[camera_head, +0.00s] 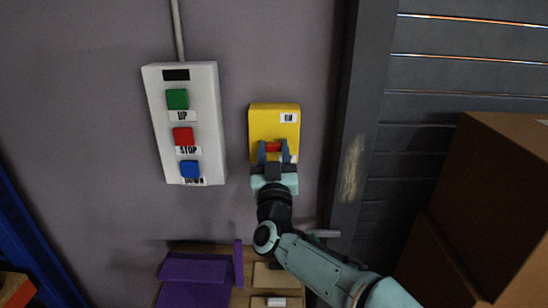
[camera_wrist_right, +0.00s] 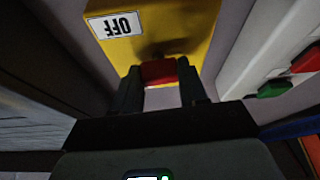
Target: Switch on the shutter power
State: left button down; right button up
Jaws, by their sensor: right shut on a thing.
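A yellow switch box (camera_head: 262,122) is mounted on the wall, with an ON label (camera_head: 288,117) at its upper right. Its red switch handle (camera_head: 272,147) sticks out low on the front. My right gripper (camera_head: 273,156) reaches up to the box from below and is shut on the red handle. In the right wrist view the red handle (camera_wrist_right: 158,72) sits between the dark fingers, in front of the yellow face. An OFF label (camera_wrist_right: 115,25) shows upside down there. The handle's base is partly hidden. My left gripper is out of view.
A white control panel (camera_head: 210,125) with green UP, red STOP and blue buttons hangs left of the box. A dark shutter post (camera_head: 352,130) and slats stand to the right, with cardboard boxes (camera_head: 490,190). Purple pieces (camera_head: 195,270) lie below.

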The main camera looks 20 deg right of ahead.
jog(key=m+h, duration=0.1)
jog(key=m, duration=0.2)
jog(key=m+g+h, duration=0.1)
jog(key=m+h, duration=0.1)
jog(key=m, duration=0.1)
jog(key=shift+a+m+g+b, duration=0.1)
jog(key=shift+m+g+b, duration=0.2)
jog(key=shift+m, duration=0.1)
jog(key=m+g+h, duration=0.1)
jog(key=m, duration=0.2)
jog(key=m+g+h, duration=0.1)
jog(key=m, duration=0.3)
jog(key=shift+h+p, duration=0.3)
jog(key=shift+h, duration=0.1)
jog(key=shift+m+g, duration=0.3)
jog(key=shift+g, duration=0.1)
jog(key=o, duration=1.1)
jog(key=shift+c, duration=0.2)
jog(key=b+v, duration=0.2)
jog(key=v, duration=1.1)
jog(key=shift+s+a+f, duration=0.1)
jog(key=shift+f, duration=0.05)
